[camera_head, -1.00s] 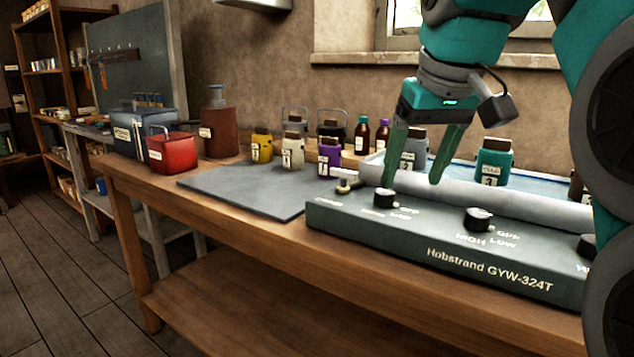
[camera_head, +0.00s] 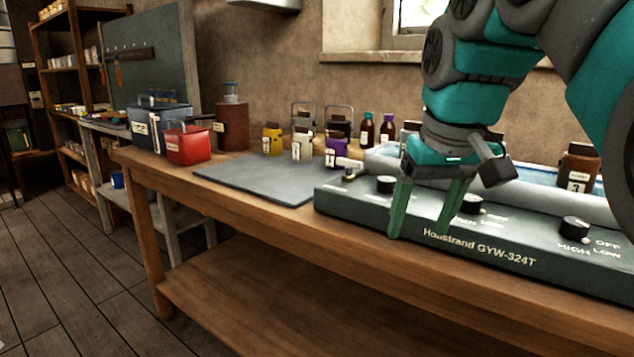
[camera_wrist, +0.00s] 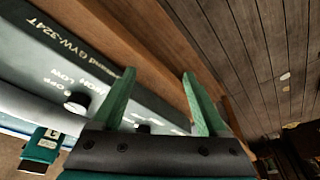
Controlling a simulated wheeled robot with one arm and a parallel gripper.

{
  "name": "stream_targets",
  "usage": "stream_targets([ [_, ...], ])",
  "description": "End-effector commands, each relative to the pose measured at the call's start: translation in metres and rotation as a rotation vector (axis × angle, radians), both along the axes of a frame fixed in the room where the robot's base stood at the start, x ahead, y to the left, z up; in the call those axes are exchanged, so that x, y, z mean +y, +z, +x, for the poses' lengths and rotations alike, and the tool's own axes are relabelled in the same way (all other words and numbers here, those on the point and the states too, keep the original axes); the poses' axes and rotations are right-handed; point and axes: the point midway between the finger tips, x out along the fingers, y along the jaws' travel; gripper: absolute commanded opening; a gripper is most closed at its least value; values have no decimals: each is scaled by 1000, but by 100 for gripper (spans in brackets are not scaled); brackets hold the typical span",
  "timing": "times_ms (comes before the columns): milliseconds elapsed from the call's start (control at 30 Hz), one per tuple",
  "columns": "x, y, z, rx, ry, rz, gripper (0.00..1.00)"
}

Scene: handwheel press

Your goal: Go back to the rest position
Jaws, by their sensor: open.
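My gripper (camera_head: 418,234) is open and empty, with its two green fingers pointing down in front of the control panel of the Hobstrand press (camera_head: 350,212). In the head view the fingers overlap the panel's front face; I cannot tell the exact gap. In the wrist view my gripper (camera_wrist: 155,95) shows both fingers apart with nothing between them. The press panel (camera_wrist: 35,50) lies to the left there.
The wooden bench (camera_head: 262,215) carries a grey mat (camera_head: 262,178), a red box (camera_head: 187,146), a blue-grey case (camera_head: 146,128), a brown canister (camera_head: 232,126) and several labelled jars. A brown jar (camera_head: 577,176) stands behind the panel. The floor (camera_head: 75,270) at the left is clear.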

Motion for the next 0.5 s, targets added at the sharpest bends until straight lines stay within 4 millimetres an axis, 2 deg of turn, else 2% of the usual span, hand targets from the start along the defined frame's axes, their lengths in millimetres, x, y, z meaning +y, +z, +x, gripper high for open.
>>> stream_targets([
  [267,0,-82,-38,124,-34,-8,76],
  [500,-3,-164,-90,239,-69,-20,76],
])
